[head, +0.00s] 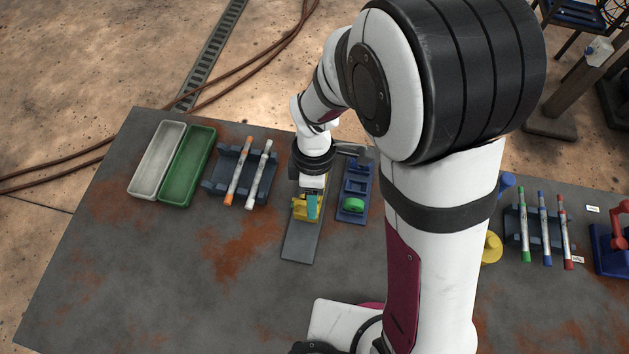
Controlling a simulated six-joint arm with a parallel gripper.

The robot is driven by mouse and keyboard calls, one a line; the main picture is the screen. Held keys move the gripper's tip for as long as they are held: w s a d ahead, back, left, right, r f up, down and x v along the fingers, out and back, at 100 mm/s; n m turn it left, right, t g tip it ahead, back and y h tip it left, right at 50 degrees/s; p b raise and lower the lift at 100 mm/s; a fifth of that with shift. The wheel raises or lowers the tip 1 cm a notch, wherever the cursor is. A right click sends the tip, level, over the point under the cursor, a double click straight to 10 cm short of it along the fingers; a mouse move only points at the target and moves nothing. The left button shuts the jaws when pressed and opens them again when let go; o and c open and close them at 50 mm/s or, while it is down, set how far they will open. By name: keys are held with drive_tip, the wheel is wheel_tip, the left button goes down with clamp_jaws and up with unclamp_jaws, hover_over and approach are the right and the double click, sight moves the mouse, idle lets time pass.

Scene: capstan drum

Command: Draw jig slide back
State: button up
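The jig slide seems to be the yellow block (299,212) on a long grey track plate (300,247) near the middle of the table. The block sits on the far part of the plate, and the near part is bare. My gripper (312,205) points down at the yellow block, with a teal piece showing at its lower end. My wrist hides part of the block and the far end of the plate. I cannot tell whether the fingers touch the block or how far apart they are.
A blue rack (354,188) with a green round part stands close to the right. Left are a rack with two markers (238,175), a green tray (188,165) and a white tray (157,160). Right are a marker rack (541,228) and a yellow object (491,248). The front left table (150,270) is clear.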

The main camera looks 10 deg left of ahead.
clamp_jaws()
idle(1.3)
